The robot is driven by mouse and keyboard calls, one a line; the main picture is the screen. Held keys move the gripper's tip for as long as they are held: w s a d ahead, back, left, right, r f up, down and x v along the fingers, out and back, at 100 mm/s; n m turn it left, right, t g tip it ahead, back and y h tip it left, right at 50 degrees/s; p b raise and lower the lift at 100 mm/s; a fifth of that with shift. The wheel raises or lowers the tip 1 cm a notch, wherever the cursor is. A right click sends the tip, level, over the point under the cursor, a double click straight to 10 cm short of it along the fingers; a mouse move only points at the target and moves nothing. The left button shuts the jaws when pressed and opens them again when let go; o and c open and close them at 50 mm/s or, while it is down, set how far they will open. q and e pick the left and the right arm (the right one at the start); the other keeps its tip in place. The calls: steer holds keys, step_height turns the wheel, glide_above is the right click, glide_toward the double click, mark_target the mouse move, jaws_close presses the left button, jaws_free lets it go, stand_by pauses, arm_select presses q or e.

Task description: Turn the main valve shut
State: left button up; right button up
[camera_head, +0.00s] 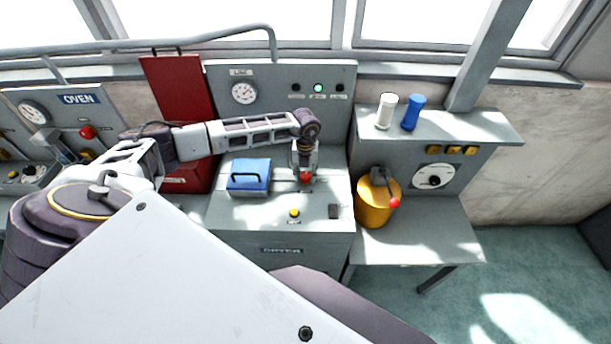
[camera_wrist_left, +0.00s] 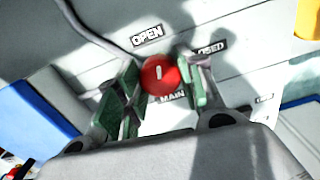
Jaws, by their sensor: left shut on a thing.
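The main valve's red knob (camera_head: 306,178) stands on top of the grey cabinet in the head view. In the left wrist view the red knob (camera_wrist_left: 160,74) has a white mark on its face, near upright in the picture. Labels around it read OPEN (camera_wrist_left: 147,36), CLOSED, partly hidden, and MAIN (camera_wrist_left: 172,97). My left gripper (camera_head: 305,170) points down over the knob. In the left wrist view its green-padded fingers (camera_wrist_left: 160,85) are on both sides of the knob, shut on it. My right gripper is not in view.
A blue box with a handle (camera_head: 249,176) sits left of the valve. A yellow canister (camera_head: 374,200) stands to the right. White (camera_head: 386,111) and blue (camera_head: 412,113) cylinders stand on a shelf.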

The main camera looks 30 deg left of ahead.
arm_select(q)
steer(key=m+b, duration=0.3)
steer(key=m, duration=0.1)
steer(key=shift+w+m, duration=0.1)
steer(key=shift+m, duration=0.2)
steer(key=m+b, duration=0.4)
steer(key=m, duration=0.2)
steer(key=shift+m+b, duration=0.4)
steer(key=shift+b, duration=0.05)
steer(key=shift+m+b, duration=0.6)
steer(key=shift+m, duration=0.9)
steer(key=shift+r+m+b, duration=0.1)
steer(key=shift+m+b, duration=0.2)
steer(key=shift+b, duration=0.1)
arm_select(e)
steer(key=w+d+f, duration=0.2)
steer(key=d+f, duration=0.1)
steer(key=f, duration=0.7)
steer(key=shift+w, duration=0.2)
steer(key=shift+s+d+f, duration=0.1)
